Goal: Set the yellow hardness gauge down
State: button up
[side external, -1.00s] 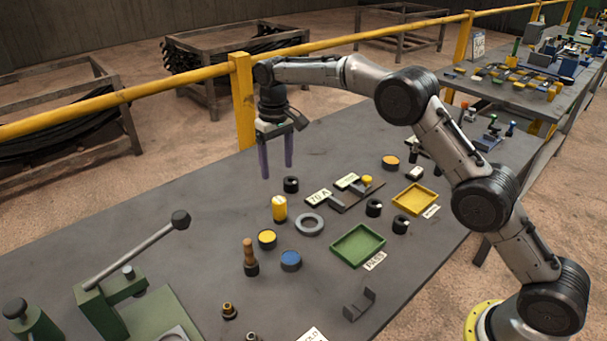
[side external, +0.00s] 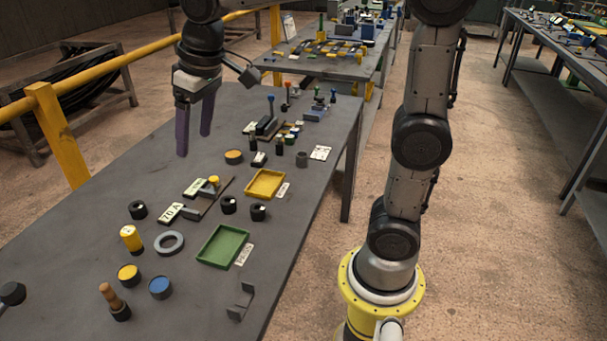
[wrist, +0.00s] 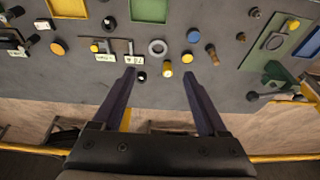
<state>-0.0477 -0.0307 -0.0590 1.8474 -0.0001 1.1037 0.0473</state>
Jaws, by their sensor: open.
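The yellow hardness gauge (side external: 131,238), a yellow cylinder with a pale band on top, stands on the grey bench beside a grey ring (side external: 169,243). It also shows in the wrist view (wrist: 168,70), between the line of my fingers and nearer the right one. My gripper (side external: 194,144) is open and empty, with its two purple fingers pointing down, well above the bench. The gauge is apart from the fingers. In the wrist view my open gripper (wrist: 158,73) has nothing between its fingertips that it touches.
A green tray (side external: 222,246) and a yellow tray (side external: 265,184) lie near the bench's right edge. Black cylinders, a yellow-topped puck (side external: 128,274), a blue-topped puck (side external: 160,287) and a wooden-handled tool (side external: 112,300) stand around the gauge. A yellow rail (side external: 60,140) runs behind the bench.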

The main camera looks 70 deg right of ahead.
jog(key=s+d+f+t, duration=0.1)
jog(key=s+f, duration=0.2)
jog(key=s, duration=0.6)
jog(key=s+f+t, duration=0.1)
jog(key=s+f, duration=0.2)
jog(key=s, duration=0.7)
jog(key=shift+s+d, duration=0.2)
jog(key=shift+d, duration=0.15)
